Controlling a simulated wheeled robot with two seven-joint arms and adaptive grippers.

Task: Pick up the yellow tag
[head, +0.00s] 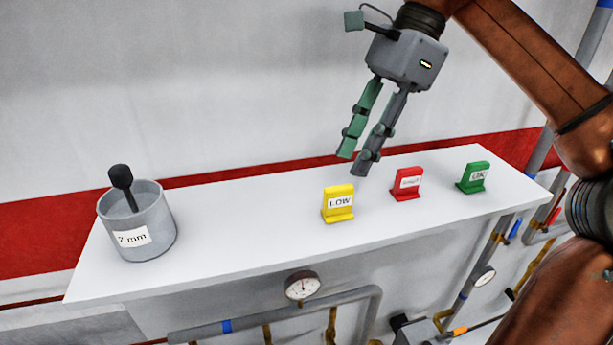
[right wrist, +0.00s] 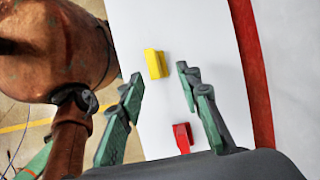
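The yellow tag (head: 339,203), marked "LOW", stands upright on the white shelf (head: 250,225), near its middle. My right gripper (head: 354,162) is above and slightly behind it in the head view, pointing down, with nothing between its fingers. In the right wrist view the yellow tag (right wrist: 156,63) shows beyond and between the spread fingertips (right wrist: 159,73). The gripper is apart from the tag. My left gripper is not in view.
A red tag (head: 407,183) stands right of the yellow one, and a green tag (head: 473,177) farther right. A grey cup (head: 150,222) marked "2 mm", with a black-knobbed tool in it, stands at the left. The shelf between cup and yellow tag is clear. A wall rises behind.

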